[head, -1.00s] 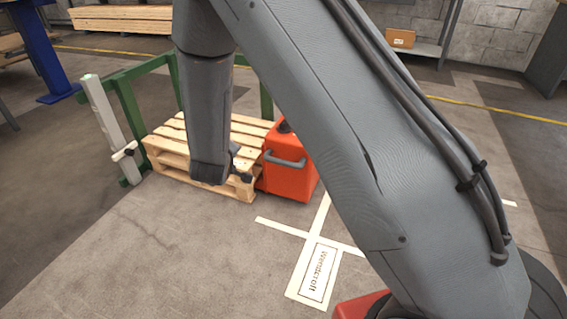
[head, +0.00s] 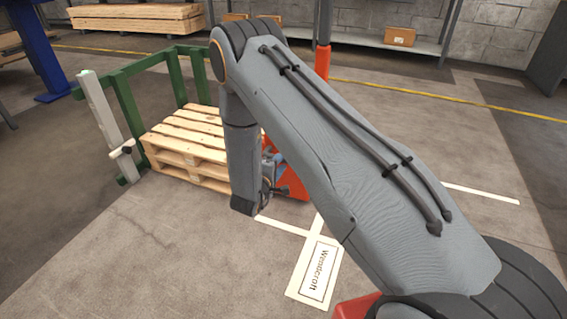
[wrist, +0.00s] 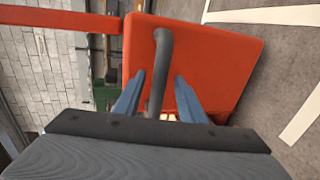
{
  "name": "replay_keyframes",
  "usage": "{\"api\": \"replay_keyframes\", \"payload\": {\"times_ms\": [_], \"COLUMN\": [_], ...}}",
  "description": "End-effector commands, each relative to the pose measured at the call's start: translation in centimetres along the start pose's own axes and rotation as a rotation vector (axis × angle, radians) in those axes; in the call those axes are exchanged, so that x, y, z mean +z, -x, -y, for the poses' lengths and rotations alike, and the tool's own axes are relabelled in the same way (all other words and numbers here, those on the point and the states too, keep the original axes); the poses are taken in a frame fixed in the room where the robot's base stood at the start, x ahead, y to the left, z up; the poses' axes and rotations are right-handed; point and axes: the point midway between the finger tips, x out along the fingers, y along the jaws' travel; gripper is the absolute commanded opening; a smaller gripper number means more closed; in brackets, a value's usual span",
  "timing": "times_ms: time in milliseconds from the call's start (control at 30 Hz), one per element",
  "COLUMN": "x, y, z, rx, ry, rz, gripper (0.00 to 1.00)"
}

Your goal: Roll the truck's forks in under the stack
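The stack of wooden pallets (head: 188,150) stands at left in the head view. The red truck (head: 296,187) is close beside its right side, mostly hidden behind my arm. In the wrist view the truck's red body (wrist: 215,62) fills the middle, with a grey bar handle (wrist: 161,55) on it. My gripper (wrist: 158,85) is open, its two blue fingers on either side of the handle with gaps showing. It also shows small by the truck in the head view (head: 273,165). The forks are hidden, so I cannot tell where they lie relative to the stack.
A green frame (head: 122,85) borders the stack's back and left, with a pale post (head: 103,120) at its front. White floor markings and a label (head: 318,270) lie in front of the truck. A red-and-grey post (head: 322,62) stands behind. The front left floor is clear.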

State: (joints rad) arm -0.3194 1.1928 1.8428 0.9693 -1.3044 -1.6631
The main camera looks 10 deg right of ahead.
Motion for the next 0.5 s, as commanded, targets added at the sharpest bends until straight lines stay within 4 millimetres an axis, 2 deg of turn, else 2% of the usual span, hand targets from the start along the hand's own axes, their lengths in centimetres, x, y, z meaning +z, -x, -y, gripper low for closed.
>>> {"api": "replay_keyframes", "payload": {"times_ms": [33,200,500], "x": [0.0,-0.1,-0.1], "y": [-0.8,-2.0,-2.2], "z": [0.1,0.0,-0.1], "rx": [0.001,0.001,0.000], "ry": [-0.002,-0.001,-0.001], "rz": [0.002,-0.001,-0.001], "gripper": [0.37,0.37,0.37]}}
